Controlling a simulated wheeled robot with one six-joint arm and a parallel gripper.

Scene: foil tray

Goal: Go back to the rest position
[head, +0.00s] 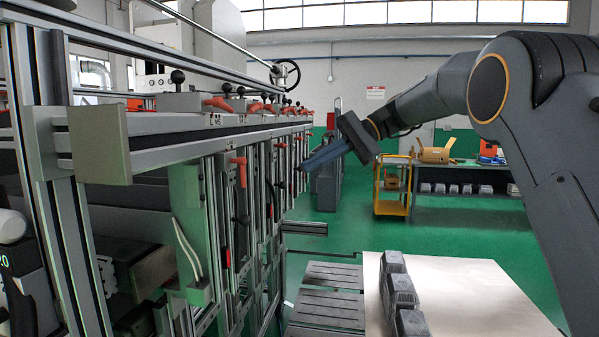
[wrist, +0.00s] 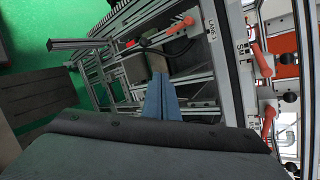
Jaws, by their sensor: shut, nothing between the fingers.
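My gripper (head: 301,168) is at the end of my arm, raised in mid-air beside the machine frame in the head view. Its blue fingers point down and left and are shut with nothing between them. In the wrist view the blue fingers of my gripper (wrist: 157,74) lie together at the middle, in front of the machine's rails. Several grey foil trays (head: 397,290) stand in a row on a pale board (head: 465,295), below and to the right of my gripper.
The machine (head: 235,150), with metal rails and orange levers (head: 238,161), fills the left side. Slatted grey panels (head: 333,275) lie beside the board. A yellow cart (head: 391,185) and a workbench (head: 465,172) stand farther back. Green floor (head: 350,232) between them is open.

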